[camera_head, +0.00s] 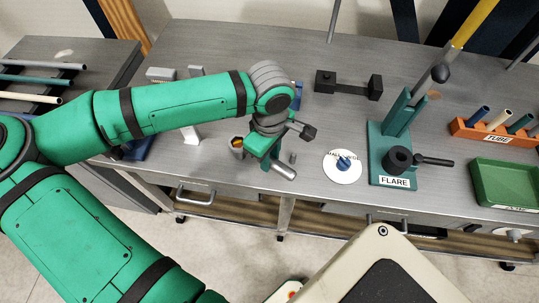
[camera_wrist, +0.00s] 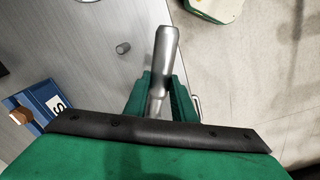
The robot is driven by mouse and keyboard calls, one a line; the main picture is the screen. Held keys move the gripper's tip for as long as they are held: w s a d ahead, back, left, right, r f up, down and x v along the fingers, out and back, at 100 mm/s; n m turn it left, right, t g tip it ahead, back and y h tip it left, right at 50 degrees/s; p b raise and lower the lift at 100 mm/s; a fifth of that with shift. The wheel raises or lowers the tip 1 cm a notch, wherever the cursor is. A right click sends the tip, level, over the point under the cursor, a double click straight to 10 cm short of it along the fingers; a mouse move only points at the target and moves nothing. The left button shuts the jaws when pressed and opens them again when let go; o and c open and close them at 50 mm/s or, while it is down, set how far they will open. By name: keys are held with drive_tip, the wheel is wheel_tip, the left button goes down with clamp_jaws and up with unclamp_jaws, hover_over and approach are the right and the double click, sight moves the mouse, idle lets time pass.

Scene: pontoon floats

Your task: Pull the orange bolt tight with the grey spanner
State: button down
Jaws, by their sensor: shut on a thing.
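My gripper (camera_head: 262,150) is low over the front edge of the grey bench, pointing down. Its green fingers also show in the wrist view (camera_wrist: 158,98), shut on a smooth grey metal handle (camera_wrist: 165,50), which looks like the grey spanner. The handle's free end (camera_head: 284,171) sticks out toward the front of the bench. The spanner's other end is hidden by my gripper. A small round piece with orange-yellow in it (camera_head: 237,144) is just left of my gripper; I cannot tell whether it is the orange bolt.
A short grey peg (camera_head: 293,157) stands right of my gripper and also shows in the wrist view (camera_wrist: 123,47). Further right are a white disc (camera_head: 343,171), a teal FLARE stand (camera_head: 378,165) and a green tray (camera_head: 505,190). A blue labelled block (camera_wrist: 45,105) is left in the wrist view.

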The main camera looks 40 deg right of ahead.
drive_tip(key=shift+f, duration=0.5)
drive_tip(key=shift+a, duration=0.2)
drive_tip(key=shift+a+m, duration=0.3)
drive_tip(key=shift+m, duration=0.1)
drive_tip(key=shift+s+a, duration=0.1)
idle(0.5)
drive_tip(key=shift+a+m, duration=0.35)
drive_tip(key=shift+m, duration=0.25)
drive_tip(key=shift+a, duration=0.15)
drive_tip(key=shift+a+m, duration=0.3)
drive_tip(key=shift+m, duration=0.1)
drive_tip(key=shift+a, duration=0.1)
drive_tip(key=shift+a+m, duration=0.7)
drive_tip(key=shift+m, duration=0.1)
idle(0.4)
